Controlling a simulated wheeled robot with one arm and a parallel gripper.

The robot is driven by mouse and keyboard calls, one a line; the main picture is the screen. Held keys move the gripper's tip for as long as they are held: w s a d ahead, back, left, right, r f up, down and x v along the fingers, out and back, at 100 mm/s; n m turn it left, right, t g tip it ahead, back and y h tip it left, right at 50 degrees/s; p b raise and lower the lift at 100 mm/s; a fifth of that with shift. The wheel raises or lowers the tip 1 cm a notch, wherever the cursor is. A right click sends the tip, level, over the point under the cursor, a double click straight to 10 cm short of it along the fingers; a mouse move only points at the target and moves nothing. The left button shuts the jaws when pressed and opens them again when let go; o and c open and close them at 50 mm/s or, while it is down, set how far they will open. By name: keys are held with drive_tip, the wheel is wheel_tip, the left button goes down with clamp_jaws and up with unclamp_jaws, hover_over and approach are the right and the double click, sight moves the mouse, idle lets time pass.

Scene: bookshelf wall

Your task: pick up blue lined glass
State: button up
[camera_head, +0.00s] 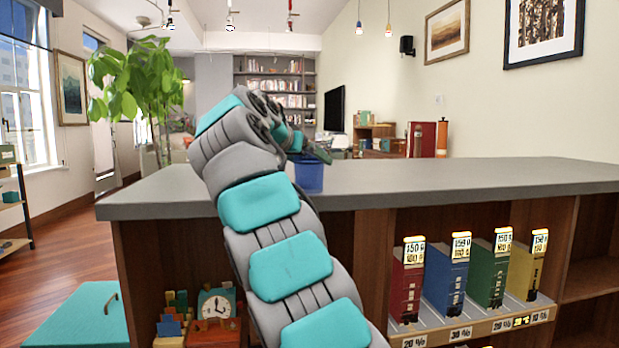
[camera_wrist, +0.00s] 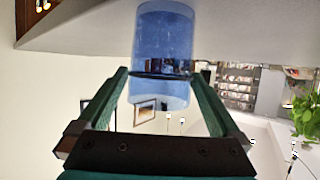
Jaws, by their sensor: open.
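A translucent blue glass (camera_head: 309,178) stands on the grey counter (camera_head: 450,180), near its front edge. In the wrist view, which is upside down, the blue glass (camera_wrist: 162,38) has a dark line around it. My gripper (camera_head: 318,152) is at the upper part of the glass in the head view, at the end of my grey and teal arm. In the wrist view my gripper (camera_wrist: 160,76) is open, with one green finger on each side of the glass. My arm hides part of the counter.
A leafy plant (camera_head: 140,85) rises behind the counter's left end.

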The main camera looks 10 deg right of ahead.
drive_tip(key=x, duration=0.4)
drive_tip(key=shift+w+f, duration=0.15)
drive_tip(key=c, duration=1.4)
